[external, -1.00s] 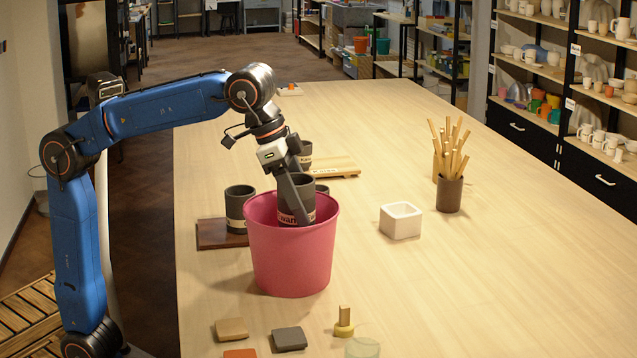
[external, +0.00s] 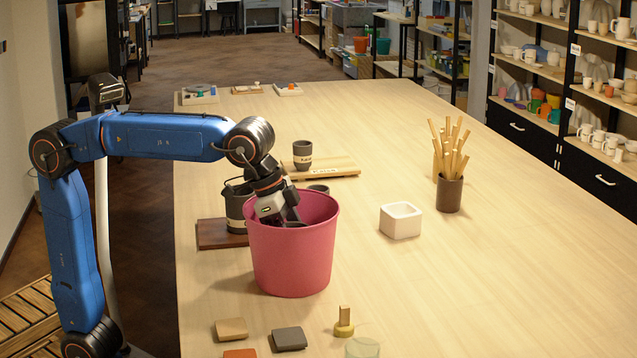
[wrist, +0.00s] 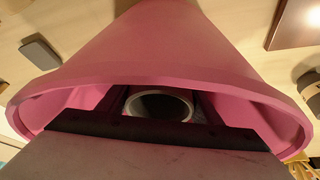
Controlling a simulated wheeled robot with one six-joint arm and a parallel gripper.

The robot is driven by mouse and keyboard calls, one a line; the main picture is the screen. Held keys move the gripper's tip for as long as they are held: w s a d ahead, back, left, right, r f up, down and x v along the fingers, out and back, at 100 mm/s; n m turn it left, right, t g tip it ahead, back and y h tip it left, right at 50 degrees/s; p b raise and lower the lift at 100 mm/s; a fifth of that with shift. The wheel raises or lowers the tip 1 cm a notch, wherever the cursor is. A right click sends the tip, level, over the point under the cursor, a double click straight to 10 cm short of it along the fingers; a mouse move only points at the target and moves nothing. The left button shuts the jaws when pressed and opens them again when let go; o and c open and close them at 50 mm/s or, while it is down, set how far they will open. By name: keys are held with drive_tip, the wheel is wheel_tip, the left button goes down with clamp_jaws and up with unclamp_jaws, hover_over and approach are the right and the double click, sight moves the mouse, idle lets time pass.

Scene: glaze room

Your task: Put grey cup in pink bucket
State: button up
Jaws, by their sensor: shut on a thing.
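The pink bucket (external: 291,259) stands upright on the table in front of my arm. My gripper (external: 292,219) reaches down through its mouth, and its fingertips are hidden behind the near wall in the external view. The grey cup is inside the bucket's mouth; in the wrist view its round rim (wrist: 157,91) shows between my fingers, which are shut on it. I cannot tell whether the cup touches the bucket's floor. The wrist view also shows the bucket's pink rim (wrist: 160,76) around the gripper.
A dark cup (external: 235,204) stands on a brown board (external: 212,235) left of the bucket. Another dark cup (external: 302,155) is on a light wooden board (external: 338,168) behind. A white square pot (external: 400,221) and a tool holder (external: 449,195) stand right. Tiles (external: 289,339) lie in front.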

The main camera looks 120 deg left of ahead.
drive_tip(key=shift+f, duration=0.5)
drive_tip(key=o, duration=1.3)
drive_tip(key=shift+f, duration=0.15)
drive_tip(key=shift+c, duration=0.2)
drive_tip(key=shift+v, duration=6.15)
